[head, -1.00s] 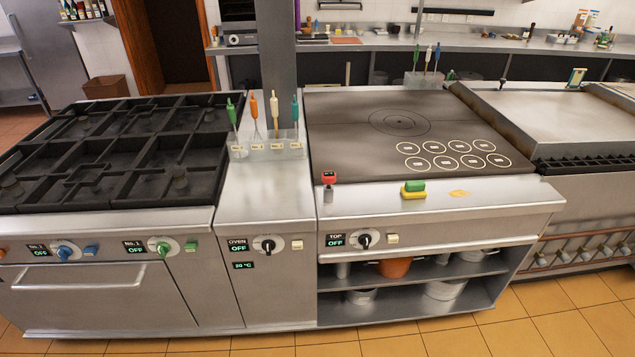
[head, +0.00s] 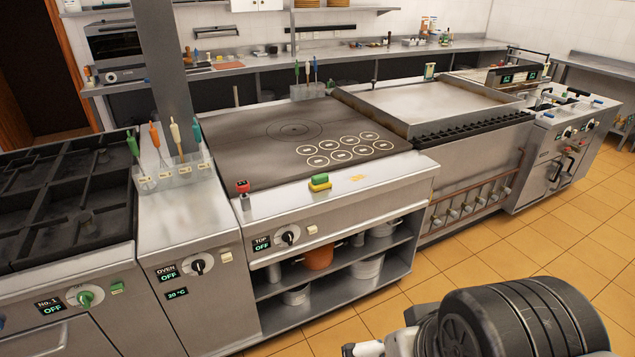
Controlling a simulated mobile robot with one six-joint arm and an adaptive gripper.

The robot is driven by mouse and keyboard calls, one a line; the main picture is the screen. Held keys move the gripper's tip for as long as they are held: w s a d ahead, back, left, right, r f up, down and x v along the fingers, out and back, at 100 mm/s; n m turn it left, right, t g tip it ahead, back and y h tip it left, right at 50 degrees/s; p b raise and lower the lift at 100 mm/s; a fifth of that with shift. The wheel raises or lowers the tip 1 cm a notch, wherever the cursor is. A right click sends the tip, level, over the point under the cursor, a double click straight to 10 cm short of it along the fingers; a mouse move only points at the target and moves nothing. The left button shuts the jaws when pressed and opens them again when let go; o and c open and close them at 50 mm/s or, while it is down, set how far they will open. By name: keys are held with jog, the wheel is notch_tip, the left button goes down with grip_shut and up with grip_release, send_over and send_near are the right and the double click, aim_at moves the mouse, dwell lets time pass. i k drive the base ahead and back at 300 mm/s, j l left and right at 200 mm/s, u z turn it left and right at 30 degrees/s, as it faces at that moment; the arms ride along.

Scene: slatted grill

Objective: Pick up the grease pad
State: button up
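A small block with a green top and yellow base (head: 319,182) sits on the steel front ledge of the solid-top range. It may be the grease pad, but I cannot tell for sure at this size. A yellowish smear lies on the ledge to its right. Part of my arm (head: 520,318) shows at the bottom right, over the floor and well apart from the ranges. My gripper cannot be made out.
A red device (head: 243,187) stands on the ledge left of the block. A flat-topped unit with a dark slatted strip (head: 470,133) stands to the right, with a fryer (head: 560,140) beyond. Burners (head: 70,195) are at left. The tiled floor (head: 470,235) in front is open.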

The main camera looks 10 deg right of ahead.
aim_at(320, 181)
jog(key=i+l, duration=0.5)
jog(key=i, duration=0.3)
jog(key=i+l+u, duration=0.15)
jog(key=i+l, duration=0.35)
jog(key=i, duration=0.25)
jog(key=i+l, duration=0.6)
jog(key=i, duration=0.15)
jog(key=j+u, duration=0.05)
